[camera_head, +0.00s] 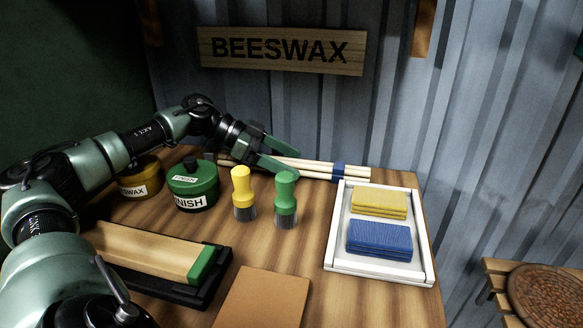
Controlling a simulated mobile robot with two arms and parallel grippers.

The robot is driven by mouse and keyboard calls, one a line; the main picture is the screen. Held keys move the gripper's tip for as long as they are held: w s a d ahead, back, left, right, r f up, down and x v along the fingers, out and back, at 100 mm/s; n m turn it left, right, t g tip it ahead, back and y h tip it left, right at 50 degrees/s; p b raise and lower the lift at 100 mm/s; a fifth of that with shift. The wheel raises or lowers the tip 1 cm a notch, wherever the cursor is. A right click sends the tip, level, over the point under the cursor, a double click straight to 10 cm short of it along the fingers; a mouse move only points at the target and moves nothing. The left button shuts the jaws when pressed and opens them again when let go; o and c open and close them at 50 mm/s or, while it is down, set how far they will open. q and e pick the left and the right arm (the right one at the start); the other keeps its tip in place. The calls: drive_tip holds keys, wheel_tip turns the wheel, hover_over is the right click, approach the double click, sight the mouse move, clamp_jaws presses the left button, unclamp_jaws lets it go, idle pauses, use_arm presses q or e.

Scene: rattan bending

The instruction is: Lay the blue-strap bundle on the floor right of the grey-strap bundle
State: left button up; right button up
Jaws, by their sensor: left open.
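The blue-strap bundle, pale rattan rods (310,168) with a blue strap (338,171) near the right end, lies along the back of the wooden table. My left gripper (289,163) is open at the bundle, left of the strap. One green finger shows behind the rods and the other in front of them. I cannot tell whether the fingers touch the rods. The bundle's left part is partly hidden by my left gripper. The grey-strap bundle and the floor spot beside it do not show. My right gripper is not in view.
Green (193,184) and yellow (139,177) tins, a yellow brush (243,193) and a green brush (285,199) stand in front of the bundle. A white tray (428,277) with cloths is at right. A stool (548,296) stands beyond the table's right edge.

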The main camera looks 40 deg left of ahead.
use_arm(q)
drive_tip(key=shift+w+d+f, duration=0.15)
drive_tip(key=shift+w+d, duration=0.1)
drive_tip(key=shift+d, duration=0.05)
drive_tip(key=shift+c, duration=0.3)
clamp_jaws()
